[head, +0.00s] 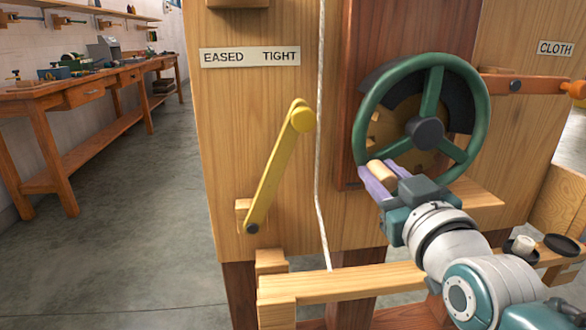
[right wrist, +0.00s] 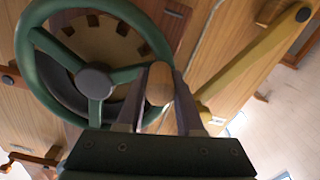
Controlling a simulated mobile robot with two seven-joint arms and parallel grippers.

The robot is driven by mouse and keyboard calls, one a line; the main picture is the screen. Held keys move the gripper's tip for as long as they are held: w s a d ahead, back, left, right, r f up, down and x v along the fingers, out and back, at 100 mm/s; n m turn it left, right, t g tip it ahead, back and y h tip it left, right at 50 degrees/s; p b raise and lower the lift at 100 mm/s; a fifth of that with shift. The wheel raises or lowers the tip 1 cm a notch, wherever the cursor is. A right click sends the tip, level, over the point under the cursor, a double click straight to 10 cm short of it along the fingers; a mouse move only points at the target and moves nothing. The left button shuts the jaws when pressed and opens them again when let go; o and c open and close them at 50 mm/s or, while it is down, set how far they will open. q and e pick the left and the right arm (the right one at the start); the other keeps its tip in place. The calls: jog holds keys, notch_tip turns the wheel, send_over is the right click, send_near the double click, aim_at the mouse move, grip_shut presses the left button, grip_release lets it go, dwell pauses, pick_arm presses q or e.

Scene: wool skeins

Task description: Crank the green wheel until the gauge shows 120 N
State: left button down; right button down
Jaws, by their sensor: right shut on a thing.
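The green wheel (head: 428,133) stands on the front of the wooden frame, with three spokes and a dark hub. It also shows at the upper left of the right wrist view (right wrist: 94,82). Its pale wooden crank handle (head: 382,171) is at the rim's lower left in the head view. My right gripper (head: 376,178) is shut on this handle, with one finger on each side of it in the right wrist view (right wrist: 160,84). A toothed brass-coloured disc shows behind the spokes. I see no readable gauge in either view. My left gripper is not in view.
A yellow lever (head: 278,168) left of the wheel leans up toward TIGHT on the EASED/TIGHT label (head: 250,57). A white cord (head: 320,200) hangs between them. An orange-brown lever (head: 530,85) sits right of the wheel under a CLOTH label (head: 555,48). A workbench (head: 100,88) stands far left; the floor between is clear.

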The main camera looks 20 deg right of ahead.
aim_at(387, 94)
jog(key=shift+a+r+m+p, duration=0.25)
jog(key=shift+r+m+p, duration=0.55)
jog(key=shift+p, duration=0.35)
jog(key=r+m+p, duration=0.2)
jog(key=m+p, duration=0.1)
jog(key=r+m+p, duration=0.3)
jog(key=shift+w+a+r+p, duration=0.15)
jog(key=shift+a+r+p, duration=0.05)
jog(key=shift+p, duration=0.1)
jog(key=r+m+p, duration=0.2)
jog(key=m, duration=0.1)
jog(key=shift+d+r, duration=0.2)
jog(key=shift+d, duration=0.2)
jog(key=shift+s+d+r+m+p, duration=0.15)
jog(key=shift+d+r+m+p, duration=0.1)
jog(key=shift+r+m+p, duration=0.35)
jog(key=shift+s+d+r+m+p, duration=0.15)
jog(key=shift+d+m+p, duration=0.15)
jog(key=shift+m, duration=0.5)
jog(key=c, duration=0.5)
grip_release()
jog(key=shift+c, duration=0.2)
jog(key=shift+f, duration=0.1)
